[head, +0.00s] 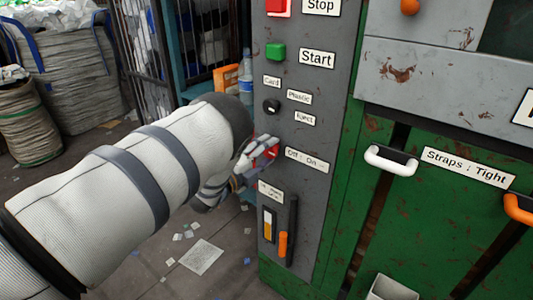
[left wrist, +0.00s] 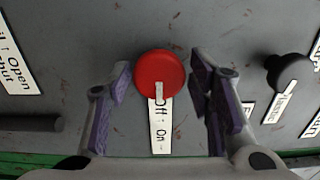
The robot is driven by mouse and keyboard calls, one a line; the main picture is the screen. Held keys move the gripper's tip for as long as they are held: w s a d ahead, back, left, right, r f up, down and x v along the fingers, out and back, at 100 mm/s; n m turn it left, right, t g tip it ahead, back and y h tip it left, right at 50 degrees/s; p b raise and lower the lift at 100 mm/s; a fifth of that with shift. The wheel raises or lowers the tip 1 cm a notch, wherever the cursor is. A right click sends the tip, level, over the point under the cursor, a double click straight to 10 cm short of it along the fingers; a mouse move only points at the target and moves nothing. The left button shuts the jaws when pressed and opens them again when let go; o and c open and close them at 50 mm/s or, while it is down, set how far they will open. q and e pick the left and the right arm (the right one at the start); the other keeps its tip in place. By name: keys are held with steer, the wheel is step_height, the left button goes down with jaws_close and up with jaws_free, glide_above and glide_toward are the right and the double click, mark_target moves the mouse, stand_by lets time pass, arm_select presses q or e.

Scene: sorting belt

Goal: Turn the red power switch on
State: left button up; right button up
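The red power switch (left wrist: 160,74) is a round red knob on the grey panel, with an "Off : On" label (left wrist: 158,125) beside it. In the head view the switch (head: 270,152) is partly covered by my left gripper (head: 262,155). In the left wrist view my left gripper (left wrist: 160,95) is open, with one purple-padded finger on each side of the knob and visible gaps between. I cannot tell whether the fingertips reach the panel. My right gripper is not in view.
The panel also carries a green Start button (head: 275,51), a red Stop button (head: 278,7), a black selector knob (head: 271,106) and an orange-handled lever (head: 283,243). A white handle (head: 391,160) is to the right. Woven sacks (head: 75,70) stand at the left.

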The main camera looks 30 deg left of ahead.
arm_select(q)
steer(key=shift+s, duration=0.1)
steer(key=s, duration=1.1)
steer(key=shift+s+a, duration=0.4)
steer(key=shift+a, duration=0.05)
steer(key=s+d+f+n+g+y+p, duration=0.1)
steer(key=s+d+f+n+g+y, duration=0.15)
steer(key=s+f+n+g, duration=0.55)
steer(key=s+d+f+n+g+y+p, duration=0.1)
steer(key=s+d+f+n+g, duration=0.35)
steer(key=s+f, duration=0.7)
steer(key=s+d+n+g+h, duration=0.1)
steer(key=s+d+n+g, duration=0.2)
steer(key=s, duration=0.8)
steer(key=s+d+r+n+g+h, duration=0.1)
steer(key=s+d+n+g, duration=0.3)
steer(key=s, duration=0.6)
steer(key=shift+s+d+r+g, duration=0.15)
steer(key=shift+s+d+g, duration=0.2)
steer(key=shift+d+g, duration=0.3)
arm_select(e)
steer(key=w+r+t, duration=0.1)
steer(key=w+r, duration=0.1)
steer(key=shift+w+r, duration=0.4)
